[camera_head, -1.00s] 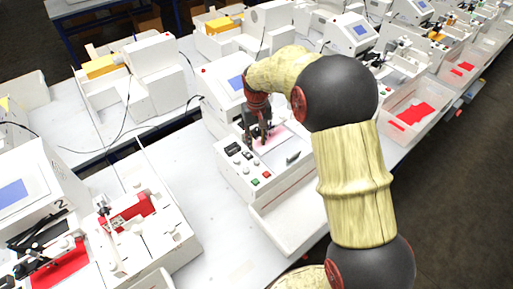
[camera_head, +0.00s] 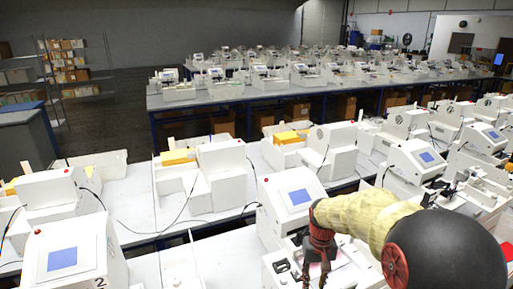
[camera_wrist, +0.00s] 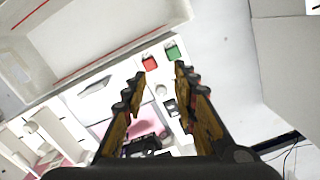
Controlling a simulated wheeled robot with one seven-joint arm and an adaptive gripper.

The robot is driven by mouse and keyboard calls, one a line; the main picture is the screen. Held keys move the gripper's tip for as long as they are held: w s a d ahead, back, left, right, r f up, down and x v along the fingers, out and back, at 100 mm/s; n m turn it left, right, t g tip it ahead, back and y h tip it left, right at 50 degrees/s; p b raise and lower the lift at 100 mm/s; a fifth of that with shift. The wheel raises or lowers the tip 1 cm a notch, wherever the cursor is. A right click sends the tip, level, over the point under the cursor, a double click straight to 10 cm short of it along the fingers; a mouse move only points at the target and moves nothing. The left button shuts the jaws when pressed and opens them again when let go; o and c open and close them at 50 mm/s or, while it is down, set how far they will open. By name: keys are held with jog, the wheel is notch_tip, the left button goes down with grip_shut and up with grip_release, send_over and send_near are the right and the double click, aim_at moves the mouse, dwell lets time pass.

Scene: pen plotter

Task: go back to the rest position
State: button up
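My gripper (camera_head: 316,262) hangs over the white pen plotter (camera_head: 284,215) with a blue screen, at the lower middle of the head view. In the wrist view my gripper (camera_wrist: 160,82) points down, its two fingers apart with nothing between the tips. Below it is the plotter's panel with a red button (camera_wrist: 150,63), a green button (camera_wrist: 172,52) and black switches (camera_wrist: 170,107).
A white tray (camera_wrist: 95,62) lies at the upper left of the wrist view. More white machines stand on both sides, one at the left (camera_head: 72,250). Rows of tables (camera_head: 230,93) with machines fill the background. A bare strip of table (camera_wrist: 213,45) shows right of the panel.

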jog(key=s+r+t+b, duration=0.3)
jog(key=s+r+b, duration=0.1)
jog(key=s, duration=0.8)
jog(key=s+r+t+b, duration=0.3)
jog(key=s+b, duration=0.3)
jog(key=s, duration=0.7)
jog(key=shift+s+r+b, duration=0.2)
jog(key=shift+r+b, duration=0.1)
jog(key=shift+r, duration=0.4)
